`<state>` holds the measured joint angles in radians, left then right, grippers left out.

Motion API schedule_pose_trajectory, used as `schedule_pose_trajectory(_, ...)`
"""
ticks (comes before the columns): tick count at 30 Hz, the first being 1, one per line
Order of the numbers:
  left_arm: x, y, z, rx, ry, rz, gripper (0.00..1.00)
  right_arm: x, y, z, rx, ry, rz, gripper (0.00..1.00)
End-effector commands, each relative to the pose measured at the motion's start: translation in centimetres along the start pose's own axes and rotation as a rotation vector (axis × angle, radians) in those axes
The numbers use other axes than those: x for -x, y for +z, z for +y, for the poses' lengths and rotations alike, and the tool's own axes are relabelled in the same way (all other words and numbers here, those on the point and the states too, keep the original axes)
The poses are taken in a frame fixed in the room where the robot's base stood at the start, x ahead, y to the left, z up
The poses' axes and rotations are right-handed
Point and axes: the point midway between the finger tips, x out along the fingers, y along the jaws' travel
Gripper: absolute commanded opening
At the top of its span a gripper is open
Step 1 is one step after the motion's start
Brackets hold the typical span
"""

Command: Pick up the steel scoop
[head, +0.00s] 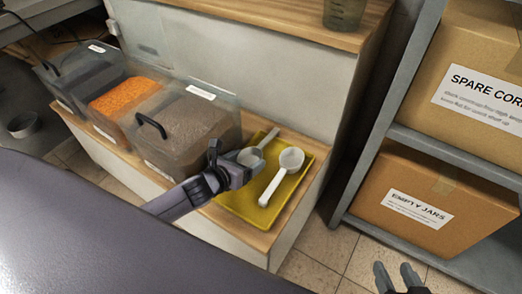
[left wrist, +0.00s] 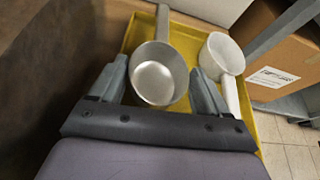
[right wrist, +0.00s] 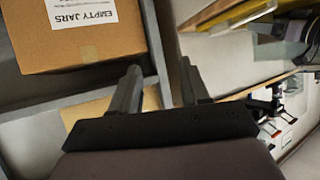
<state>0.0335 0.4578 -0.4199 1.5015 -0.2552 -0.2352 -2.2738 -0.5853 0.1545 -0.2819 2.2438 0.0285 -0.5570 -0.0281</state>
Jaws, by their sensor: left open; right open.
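The steel scoop (head: 257,149) lies on the yellow tray (head: 293,196), partly hidden behind my left gripper (head: 231,166) in the head view. In the left wrist view, the round bowl of the steel scoop (left wrist: 157,82) is between the open fingers of my left gripper (left wrist: 158,76), with its handle pointing away. I cannot tell if the fingers touch it. A white scoop (head: 282,175) lies to its right on the tray; it also shows in the left wrist view (left wrist: 223,58). My right gripper (head: 397,277) is open and empty, low by the shelf.
Clear bins stand left of the tray, one with brown grains (head: 192,123) and one with orange contents (head: 122,96). A grey shelf (head: 440,152) on the right holds cardboard boxes, one labelled "EMPTY JARS" (head: 430,190). Tiled floor (head: 340,250) is free between bench and shelf.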

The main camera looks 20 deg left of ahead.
Motion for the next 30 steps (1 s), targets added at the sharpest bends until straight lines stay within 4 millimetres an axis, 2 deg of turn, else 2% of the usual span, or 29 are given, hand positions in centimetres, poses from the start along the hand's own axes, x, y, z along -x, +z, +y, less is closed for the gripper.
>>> schedule_pose_trajectory(7,-0.1,0.0,0.0,0.000,0.000,0.000,0.76,0.0,-0.1,-0.1,0.000,-0.002,0.003,0.46)
schedule_pose_trajectory(10,-0.1,0.0,0.0,0.000,0.000,0.000,0.44,0.0,-0.1,-0.1,0.000,-0.002,0.002,0.46)
schedule_pose_trajectory(11,-0.1,0.0,0.0,0.000,0.000,0.000,0.38,0.0,-0.1,-0.1,0.000,-0.002,0.002,0.46)
schedule_pose_trajectory(23,0.2,0.8,-0.1,-0.001,0.000,-0.002,0.38,0.2,-0.5,-0.1,-0.001,-0.002,0.001,0.46)
schedule_pose_trajectory(26,0.6,1.8,-0.1,-0.002,0.000,-0.002,0.38,0.4,-0.7,0.1,-0.001,0.002,-0.002,0.46)
schedule_pose_trajectory(30,1.6,4.3,-0.5,-0.004,-0.002,-0.004,0.38,0.8,-0.9,0.5,-0.003,0.016,-0.020,0.46)
